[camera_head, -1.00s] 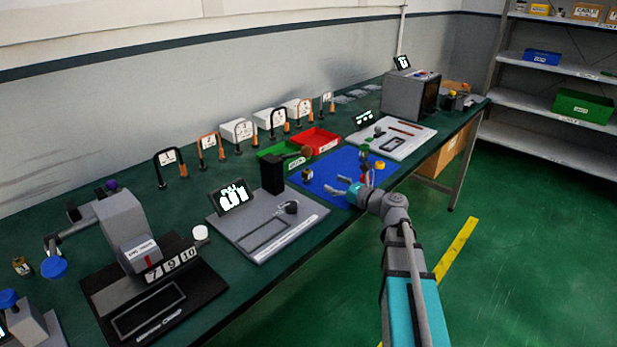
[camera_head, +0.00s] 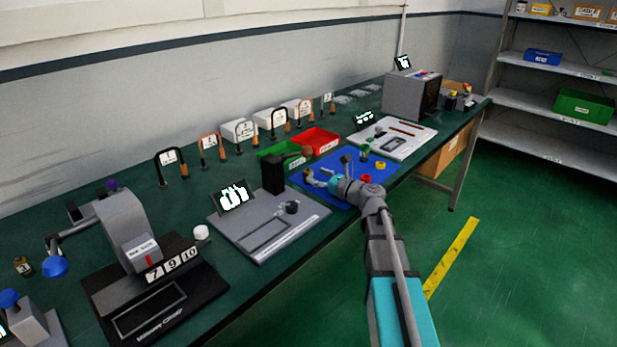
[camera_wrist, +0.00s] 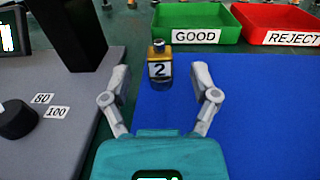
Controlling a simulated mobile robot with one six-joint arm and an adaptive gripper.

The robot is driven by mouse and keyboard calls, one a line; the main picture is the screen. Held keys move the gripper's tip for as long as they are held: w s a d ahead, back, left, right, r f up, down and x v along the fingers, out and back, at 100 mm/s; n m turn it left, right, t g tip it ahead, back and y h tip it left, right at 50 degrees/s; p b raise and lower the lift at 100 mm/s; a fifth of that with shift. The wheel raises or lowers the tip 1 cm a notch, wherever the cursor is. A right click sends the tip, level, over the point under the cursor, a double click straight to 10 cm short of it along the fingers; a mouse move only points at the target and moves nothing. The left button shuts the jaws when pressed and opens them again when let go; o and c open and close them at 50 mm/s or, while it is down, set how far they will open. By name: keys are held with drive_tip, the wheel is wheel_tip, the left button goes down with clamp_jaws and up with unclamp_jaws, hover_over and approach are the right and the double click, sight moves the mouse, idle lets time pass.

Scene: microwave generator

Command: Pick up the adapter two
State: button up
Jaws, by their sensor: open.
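Adapter two (camera_wrist: 159,64) stands upright on the blue mat in the wrist view, with a yellow upper part and a white label reading 2. It is ahead of my open gripper (camera_wrist: 160,94), roughly centred between the two fingers and not touched by them. In the head view my gripper (camera_head: 321,178) is low over the left part of the blue mat (camera_head: 345,200), next to the small adapter (camera_head: 308,175). Nothing is held between the fingers.
A green GOOD bin (camera_wrist: 194,24) and a red REJECT bin (camera_wrist: 277,24) stand behind the mat. A black block (camera_wrist: 68,34) on a grey fixture board (camera_wrist: 60,120) is close on the left. Other small parts (camera_head: 366,178) lie on the mat's right side.

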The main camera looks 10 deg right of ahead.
sight(309, 171)
drive_tip(key=shift+x, duration=2.45)
drive_tip(key=shift+r, duration=0.15)
clamp_jaws()
